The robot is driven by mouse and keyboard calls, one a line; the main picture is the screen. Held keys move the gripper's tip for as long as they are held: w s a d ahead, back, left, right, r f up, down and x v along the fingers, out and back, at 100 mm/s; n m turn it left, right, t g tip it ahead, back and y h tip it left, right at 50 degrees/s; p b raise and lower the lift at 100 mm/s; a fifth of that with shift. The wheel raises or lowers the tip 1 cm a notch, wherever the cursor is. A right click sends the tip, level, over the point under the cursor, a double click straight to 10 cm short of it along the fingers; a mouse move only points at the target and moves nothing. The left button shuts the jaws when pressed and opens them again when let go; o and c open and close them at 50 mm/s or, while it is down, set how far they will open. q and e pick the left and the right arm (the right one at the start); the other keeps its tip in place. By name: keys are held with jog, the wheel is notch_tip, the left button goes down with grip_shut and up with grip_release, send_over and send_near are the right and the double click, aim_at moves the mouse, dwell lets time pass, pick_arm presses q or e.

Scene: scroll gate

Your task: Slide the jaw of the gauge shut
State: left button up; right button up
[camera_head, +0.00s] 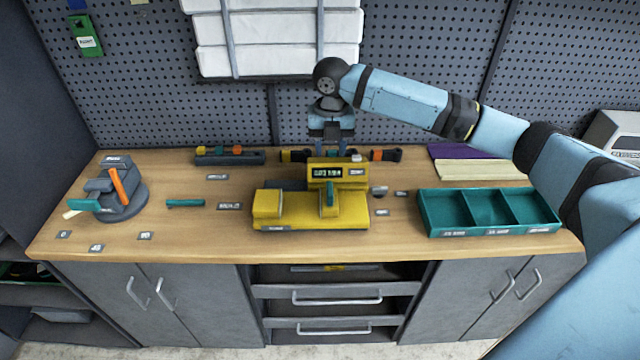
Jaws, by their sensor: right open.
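The yellow gauge (345,212) sits at the front middle of the workbench. It has a raised housing with a dark readout (327,172) and a small teal piece (329,198) on its front. A yellow block (267,204) stands at its left end; a gap lies between this block and the housing. I cannot tell for sure which part is the jaw. My right gripper (331,146) points down just above and behind the housing, open, with nothing seen between its fingers. The housing may hide the fingertips. My left gripper is not in view.
A teal compartment tray (490,232) stands right of the gauge. A grey holder (120,200) with an orange-handled tool is at the left. A teal tool (185,203) lies between holder and gauge. A dark rack (229,157) and dark-and-orange tools (385,155) lie behind.

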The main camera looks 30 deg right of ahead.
aim_at(330, 188)
notch_tip(330, 188, down, 14)
jog(key=shift+s+r+p, duration=0.15)
jog(key=shift+r+p, duration=0.1)
jog(key=shift+p, duration=0.65)
jog(key=shift+c, duration=0.2)
grip_shut()
